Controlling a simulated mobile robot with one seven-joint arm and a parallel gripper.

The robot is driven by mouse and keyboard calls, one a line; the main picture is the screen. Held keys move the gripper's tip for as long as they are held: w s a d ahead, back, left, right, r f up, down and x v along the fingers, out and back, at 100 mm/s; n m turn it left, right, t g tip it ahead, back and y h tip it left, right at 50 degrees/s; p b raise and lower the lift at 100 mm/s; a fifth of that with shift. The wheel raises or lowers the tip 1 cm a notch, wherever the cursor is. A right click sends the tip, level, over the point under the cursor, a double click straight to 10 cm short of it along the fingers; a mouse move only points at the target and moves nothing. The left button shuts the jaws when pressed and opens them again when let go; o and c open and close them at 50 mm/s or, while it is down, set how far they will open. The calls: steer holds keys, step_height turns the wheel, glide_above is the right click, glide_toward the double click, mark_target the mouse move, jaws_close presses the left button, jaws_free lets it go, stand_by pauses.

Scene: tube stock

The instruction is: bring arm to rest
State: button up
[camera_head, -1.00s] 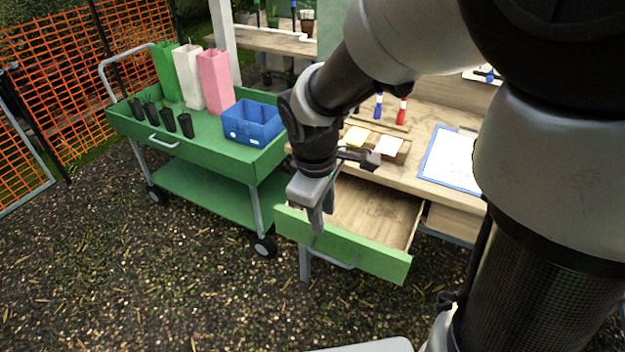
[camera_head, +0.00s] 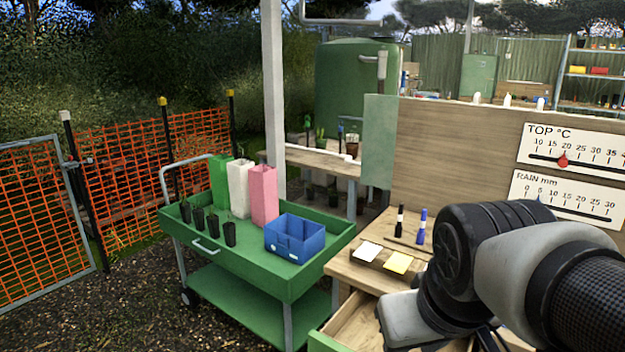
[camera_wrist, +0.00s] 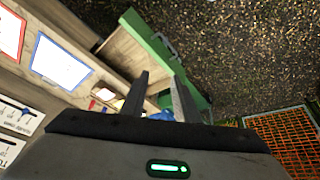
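My arm (camera_head: 520,270) reaches in from the right edge of the head view, over the desk. My gripper is mostly hidden at the bottom of that view. In the wrist view my gripper (camera_wrist: 160,76) shows two dark fingers standing apart, with nothing seen between them. The desk drawer lies beyond the fingers in that view, its green front (camera_wrist: 150,38) pulled out. I cannot tell how far the fingers are from it.
The wooden desk (camera_head: 345,268) carries yellow and white note pads and markers. A green cart (camera_head: 325,262) to its left holds a blue crate (camera_head: 294,238), paper bags and black pots. Orange mesh fencing (camera_head: 120,190) stands at the left, with open gravel before it.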

step_height(320, 180, up, 16)
steer(key=s+m+p, duration=0.1)
steer(key=s+p, duration=0.1)
steer(key=p, duration=1.2)
steer(key=shift+f+m+t+p, duration=0.2)
steer(key=shift+m+t+p, duration=0.1)
steer(key=shift+p, duration=0.05)
